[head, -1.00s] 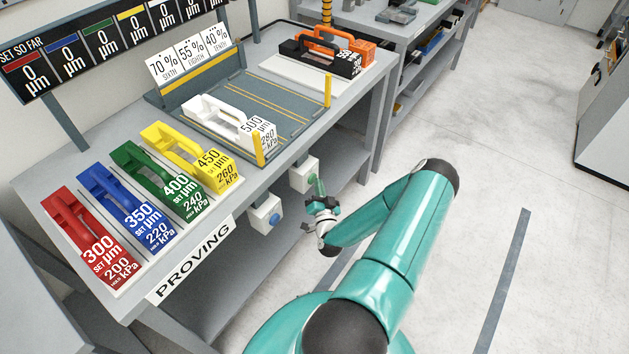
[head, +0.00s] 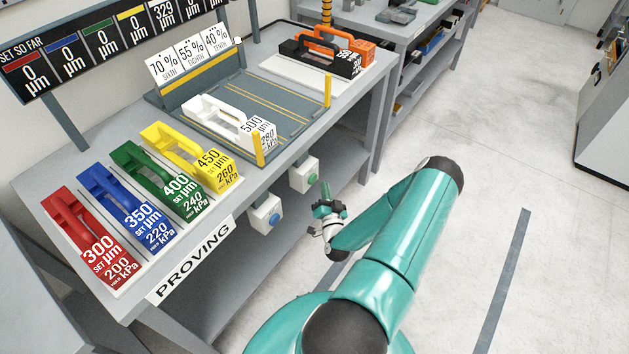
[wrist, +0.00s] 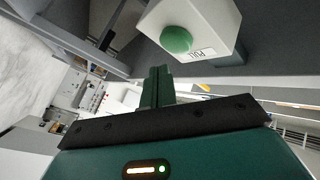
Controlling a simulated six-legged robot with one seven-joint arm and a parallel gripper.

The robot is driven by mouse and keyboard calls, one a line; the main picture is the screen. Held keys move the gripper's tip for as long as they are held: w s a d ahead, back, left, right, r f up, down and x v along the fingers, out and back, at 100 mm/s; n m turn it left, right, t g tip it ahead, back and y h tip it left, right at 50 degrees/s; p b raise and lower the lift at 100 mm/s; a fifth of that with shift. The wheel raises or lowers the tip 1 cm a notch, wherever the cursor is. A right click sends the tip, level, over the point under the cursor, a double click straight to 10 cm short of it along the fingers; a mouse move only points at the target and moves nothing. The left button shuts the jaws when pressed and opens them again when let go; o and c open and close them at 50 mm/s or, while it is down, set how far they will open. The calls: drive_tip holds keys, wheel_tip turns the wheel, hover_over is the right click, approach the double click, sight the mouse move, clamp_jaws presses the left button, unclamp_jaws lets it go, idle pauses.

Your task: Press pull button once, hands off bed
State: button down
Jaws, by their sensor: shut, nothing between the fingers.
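The pull button is a green dome (wrist: 176,39) on a white box, with a PULL label beside it in the wrist view. In the head view its box (head: 303,175) hangs below the bench's front edge. My gripper (head: 325,190) is shut and empty, just in front of and below that button, with a small gap. Its fingers (wrist: 156,85) show below the button in the wrist view. The grey bed (head: 290,108) with yellow lines carries the white 500 µm block (head: 230,119). My gripper is off the bed.
A blue button box (head: 264,213) hangs to the left of the pull button. Red (head: 75,225), blue (head: 112,200), green (head: 145,170) and yellow (head: 180,150) blocks line the bench. The display (head: 90,45) reads 329 in the white column. Open floor lies right.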

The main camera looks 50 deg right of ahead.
drive_tip(key=s, duration=0.4)
drive_tip(key=shift+s+d, duration=0.15)
drive_tip(key=shift+s, duration=0.1)
idle(2.9)
